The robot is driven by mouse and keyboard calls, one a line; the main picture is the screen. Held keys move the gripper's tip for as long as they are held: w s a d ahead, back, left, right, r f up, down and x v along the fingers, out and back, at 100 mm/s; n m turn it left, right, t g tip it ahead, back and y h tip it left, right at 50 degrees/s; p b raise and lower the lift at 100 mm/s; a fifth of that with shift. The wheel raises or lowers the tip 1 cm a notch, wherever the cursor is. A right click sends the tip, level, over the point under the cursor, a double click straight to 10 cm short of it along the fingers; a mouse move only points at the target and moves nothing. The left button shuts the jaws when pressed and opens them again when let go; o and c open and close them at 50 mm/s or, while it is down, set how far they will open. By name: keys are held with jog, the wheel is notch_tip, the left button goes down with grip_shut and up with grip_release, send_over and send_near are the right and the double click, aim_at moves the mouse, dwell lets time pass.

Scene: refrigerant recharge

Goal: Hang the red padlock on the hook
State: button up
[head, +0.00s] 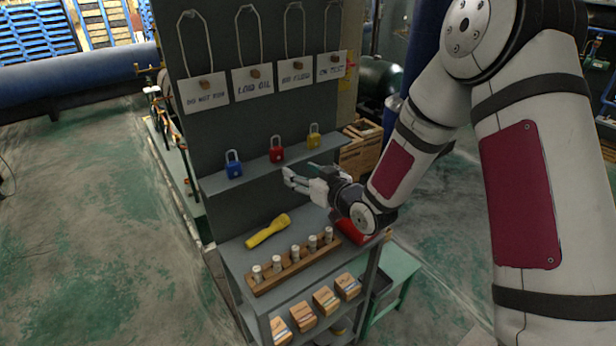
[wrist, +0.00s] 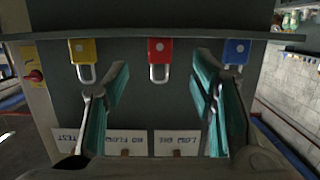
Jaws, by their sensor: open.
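The red padlock (head: 276,154) stands upright on the grey shelf (head: 232,183) between a blue padlock and a yellow padlock. In the wrist view, which is upside down, the red padlock (wrist: 159,52) shows between the fingers, beyond their tips. My gripper (head: 300,176) is open and empty, just in front of the shelf and slightly below and right of the red padlock. Its teal-padded fingers (wrist: 160,85) are wide apart and touch no padlock. I cannot clearly make out a hook; brown pegs (head: 254,73) stick out at the hanging signs above the shelf.
Several white signs (head: 202,92) hang on cords above. Below, a yellow flashlight (head: 268,231) and a wooden block (head: 262,286) with several cylinders occupy the lower shelf.

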aim_at(278, 153)
jog(key=b+x, duration=0.1)
jog(key=x, duration=0.2)
jog(key=r+b+x, duration=0.1)
jog(key=b+x, duration=0.1)
jog(key=x, duration=0.2)
jog(key=r+b+x, duration=0.1)
jog(key=x, duration=0.3)
jog(key=shift+w+a+b, duration=0.1)
jog(key=shift+w+b, duration=0.05)
jog(key=shift+b, duration=0.2)
jog(key=shift+r, duration=0.1)
jog(key=c, duration=1)
jog(key=shift+r, duration=0.1)
jog(key=shift+r, duration=0.75)
